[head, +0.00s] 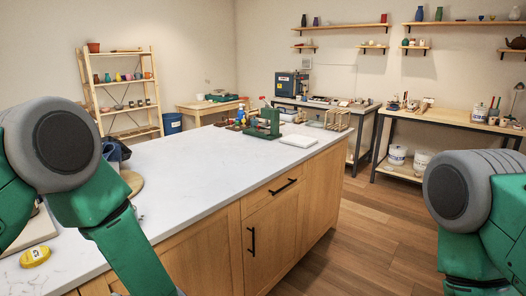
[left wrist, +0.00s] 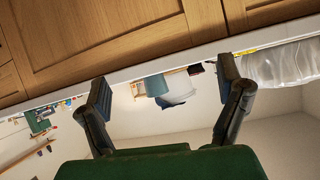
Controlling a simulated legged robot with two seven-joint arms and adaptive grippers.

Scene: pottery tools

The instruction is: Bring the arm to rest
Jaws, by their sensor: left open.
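My left gripper (left wrist: 164,84) shows in the left wrist view with its two dark fingers spread wide and nothing between them. That view is upside down, with the wooden cabinet front (left wrist: 110,35) at the top, close to the fingers. In the head view my green left arm comes in at the left and runs down in front of the island's near side; its gripper is out of frame. My right arm shows at the right edge, and its gripper is out of frame.
The white island countertop (head: 185,185) is mostly clear in the middle. A yellow tape measure (head: 35,257) lies at its near left. A green tool stand (head: 263,124), a white slab (head: 298,141) and a wooden rack (head: 338,120) are at the far end. Wood floor is open right of the island.

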